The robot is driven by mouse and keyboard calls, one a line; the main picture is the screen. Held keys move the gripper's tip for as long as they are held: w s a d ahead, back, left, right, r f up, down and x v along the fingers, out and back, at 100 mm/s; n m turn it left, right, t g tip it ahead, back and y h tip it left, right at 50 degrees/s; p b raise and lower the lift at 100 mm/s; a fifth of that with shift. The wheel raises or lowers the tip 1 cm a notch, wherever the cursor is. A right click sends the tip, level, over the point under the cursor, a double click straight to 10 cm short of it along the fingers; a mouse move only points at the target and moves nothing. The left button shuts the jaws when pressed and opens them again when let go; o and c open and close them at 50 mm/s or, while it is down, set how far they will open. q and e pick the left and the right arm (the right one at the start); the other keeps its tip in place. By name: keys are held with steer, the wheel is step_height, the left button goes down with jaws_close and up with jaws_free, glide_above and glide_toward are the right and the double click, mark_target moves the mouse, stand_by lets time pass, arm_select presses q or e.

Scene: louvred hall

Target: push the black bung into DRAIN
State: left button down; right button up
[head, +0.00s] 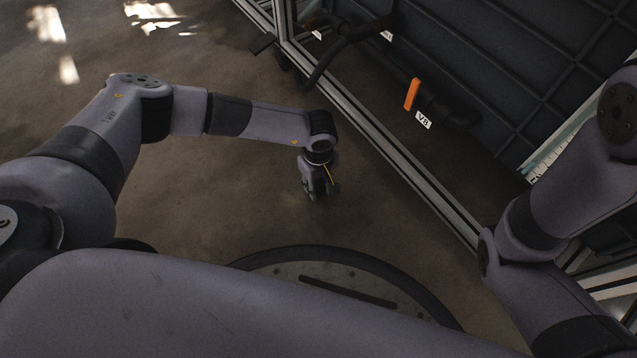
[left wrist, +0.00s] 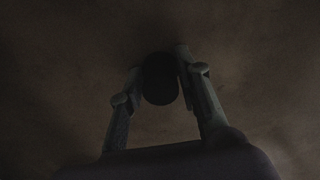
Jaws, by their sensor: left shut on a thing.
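My left gripper (head: 320,188) hangs pointing down over the brown floor, left of the metal frame, in the head view. In the left wrist view the black bung (left wrist: 160,80) is a dark rounded shape between the two fingers of this gripper, which is shut on it. The bung cannot be made out in the head view. No label that I can read as DRAIN shows. My right arm shows at the right edge of the head view, but its gripper does not.
A metal frame rail (head: 385,145) runs diagonally beside my left gripper. Behind it are dark pipes (head: 345,38) with small labels, an orange lever (head: 412,94) and a tag reading V3 (head: 423,120). A dark ribbed panel (head: 490,60) stands behind. The floor to the left is clear.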

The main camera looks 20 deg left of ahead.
mark_target(319, 182)
arm_select(q)
steer(key=shift+r, duration=0.1)
steer(key=shift+r+p, duration=2.2)
steer(key=shift+r, duration=0.25)
steer(key=shift+f, duration=0.1)
